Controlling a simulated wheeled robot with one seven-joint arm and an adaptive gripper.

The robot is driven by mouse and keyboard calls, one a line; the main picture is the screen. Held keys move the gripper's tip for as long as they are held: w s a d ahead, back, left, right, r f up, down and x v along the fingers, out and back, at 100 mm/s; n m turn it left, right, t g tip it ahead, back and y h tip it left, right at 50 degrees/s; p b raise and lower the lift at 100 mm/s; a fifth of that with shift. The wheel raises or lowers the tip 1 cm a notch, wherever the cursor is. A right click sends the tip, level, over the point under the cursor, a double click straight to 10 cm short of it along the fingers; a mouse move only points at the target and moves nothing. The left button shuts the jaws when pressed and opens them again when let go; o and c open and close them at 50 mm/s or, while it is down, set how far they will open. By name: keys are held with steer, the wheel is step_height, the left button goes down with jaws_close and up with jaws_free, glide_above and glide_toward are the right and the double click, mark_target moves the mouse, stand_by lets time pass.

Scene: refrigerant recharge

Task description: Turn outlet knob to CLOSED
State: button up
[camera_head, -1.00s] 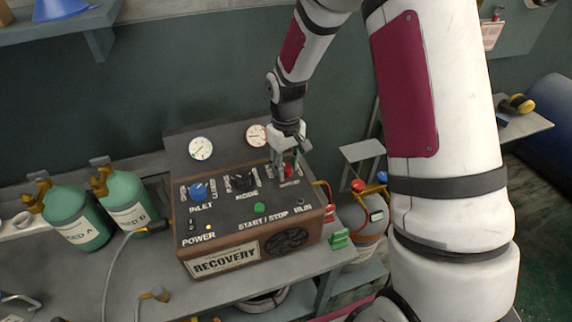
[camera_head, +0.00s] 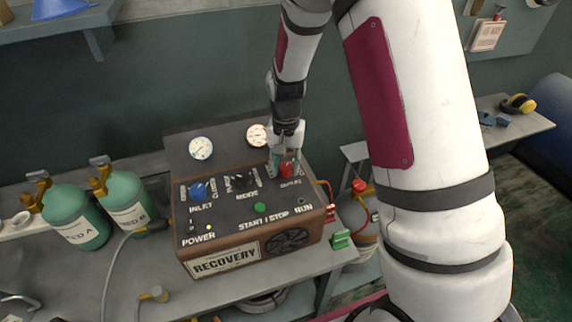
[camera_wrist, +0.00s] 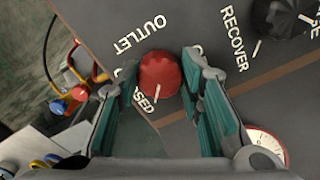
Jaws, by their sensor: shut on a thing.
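The red outlet knob (camera_head: 288,170) is at the right of the recovery machine's dark top panel (camera_head: 222,216), under my gripper (camera_head: 284,165). In the wrist view the red knob (camera_wrist: 160,75) sits between the tips of my two teal-padded fingers (camera_wrist: 163,82), which are shut on it. A short white line shows at the knob's lower edge, beside the partly hidden CLOSED lettering. The OUTLET label (camera_wrist: 139,36) is readable. One finger covers part of the panel lettering.
The black mode knob (camera_head: 241,180) and blue inlet knob (camera_head: 199,191) are to the left. Two gauges (camera_head: 201,148) stand behind on the upright panel. Green cylinders (camera_head: 127,204) are left of the machine, and a grey tank (camera_head: 357,216) with a red-topped valve is right.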

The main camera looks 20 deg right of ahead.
mark_target(286, 167)
steer(key=shift+m, duration=0.4)
steer(key=o, duration=1.2)
steer(key=shift+c, duration=0.2)
steer(key=shift+r, duration=0.1)
step_height(286, 167, up, 12)
